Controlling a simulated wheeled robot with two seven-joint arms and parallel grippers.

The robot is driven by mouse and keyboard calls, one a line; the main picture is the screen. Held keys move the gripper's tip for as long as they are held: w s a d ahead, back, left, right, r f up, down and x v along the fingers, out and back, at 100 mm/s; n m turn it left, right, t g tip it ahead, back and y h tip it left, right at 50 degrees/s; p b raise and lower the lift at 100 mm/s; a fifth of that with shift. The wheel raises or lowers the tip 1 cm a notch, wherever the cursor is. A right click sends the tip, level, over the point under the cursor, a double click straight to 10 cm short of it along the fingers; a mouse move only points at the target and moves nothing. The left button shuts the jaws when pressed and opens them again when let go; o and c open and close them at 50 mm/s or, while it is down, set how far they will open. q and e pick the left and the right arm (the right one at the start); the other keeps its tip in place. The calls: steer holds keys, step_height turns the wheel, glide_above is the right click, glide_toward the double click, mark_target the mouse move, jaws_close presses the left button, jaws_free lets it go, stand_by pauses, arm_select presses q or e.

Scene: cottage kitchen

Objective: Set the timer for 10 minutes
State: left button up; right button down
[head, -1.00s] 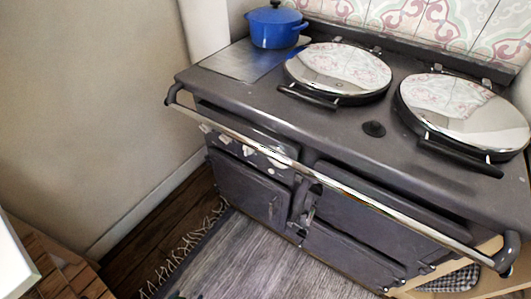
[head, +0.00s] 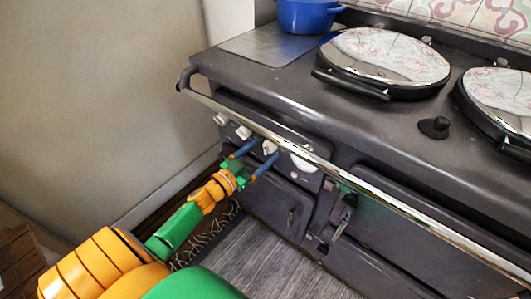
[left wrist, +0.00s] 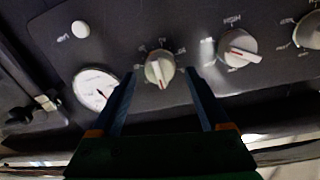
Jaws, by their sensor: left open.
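The dark range cooker's front panel (head: 291,140) carries white knobs in a row and a round white dial (head: 302,161). My left gripper (head: 257,158) is open in front of the panel, its two blue fingers pointing at the knob beside the dial (head: 269,147). In the left wrist view this knob (left wrist: 160,68), with a red mark, shows between the fingertips, with a gap on each side. The dial (left wrist: 95,89) has a dark needle. Another red-marked knob (left wrist: 237,47) is to the right. My right gripper is out of view.
A chrome rail (head: 335,172) runs across the cooker front, just above the knobs and close to my left gripper. A blue pot (head: 308,15) and lidded hotplates (head: 385,57) are on top. A dark latch (head: 342,212) juts out beside the oven door (head: 277,207).

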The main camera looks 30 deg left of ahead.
arm_select(q)
steer(key=shift+w, duration=0.3)
jaws_close()
steer(key=shift+m, duration=0.3)
steer(key=m, duration=0.4)
steer(key=shift+d+m+p, duration=0.15)
steer(key=shift+m+p, duration=0.15)
steer(key=shift+p, duration=0.05)
steer(key=shift+m+g, duration=0.3)
steer(key=shift+m, duration=1.9)
